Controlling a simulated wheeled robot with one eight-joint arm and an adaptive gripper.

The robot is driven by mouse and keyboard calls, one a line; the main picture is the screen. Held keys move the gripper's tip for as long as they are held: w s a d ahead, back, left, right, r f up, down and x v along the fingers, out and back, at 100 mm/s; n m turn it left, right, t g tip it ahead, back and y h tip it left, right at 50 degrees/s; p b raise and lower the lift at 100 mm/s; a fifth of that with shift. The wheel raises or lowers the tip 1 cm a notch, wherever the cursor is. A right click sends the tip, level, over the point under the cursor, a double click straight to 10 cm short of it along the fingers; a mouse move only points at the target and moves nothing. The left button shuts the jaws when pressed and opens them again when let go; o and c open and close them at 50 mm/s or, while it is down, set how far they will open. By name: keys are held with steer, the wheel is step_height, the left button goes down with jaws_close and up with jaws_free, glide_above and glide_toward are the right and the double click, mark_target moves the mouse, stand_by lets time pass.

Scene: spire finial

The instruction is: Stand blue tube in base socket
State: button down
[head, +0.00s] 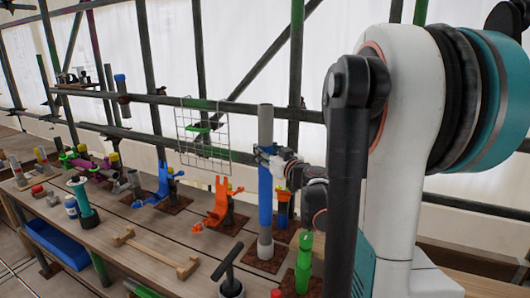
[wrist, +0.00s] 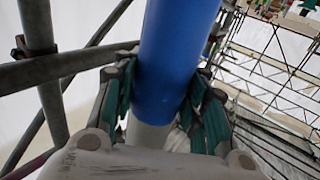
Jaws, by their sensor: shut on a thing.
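The blue tube (head: 265,200) stands upright in the head view, with a grey section (head: 265,125) above the blue. In the wrist view the blue part (wrist: 178,50) passes between the fingers, with a pale section below it in the picture. My gripper (head: 268,156) is shut around the tube near where blue meets upper grey; its green-padded fingers (wrist: 160,105) flank the tube. Below the blue, a grey cylinder (head: 265,245) stands on a brown square plate (head: 262,260), apparently the base socket.
An orange bracket (head: 218,202) and a blue bracket (head: 163,185) stand left on the wooden table (head: 150,240). A green tube (head: 304,262) and a blue-and-orange piece (head: 283,208) stand close right. A wire grid (head: 203,130) and scaffold rails are behind. A wooden handle-like piece (head: 155,250) lies in front.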

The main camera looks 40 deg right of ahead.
steer(key=shift+f+b, duration=1)
steer(key=shift+f, duration=0.4)
steer(key=c, duration=0.9)
jaws_free()
steer(key=shift+o, duration=0.4)
steer(key=o, duration=0.5)
steer(key=shift+o, duration=0.2)
steer(key=shift+f+b, duration=0.55)
steer(key=shift+f, duration=0.1)
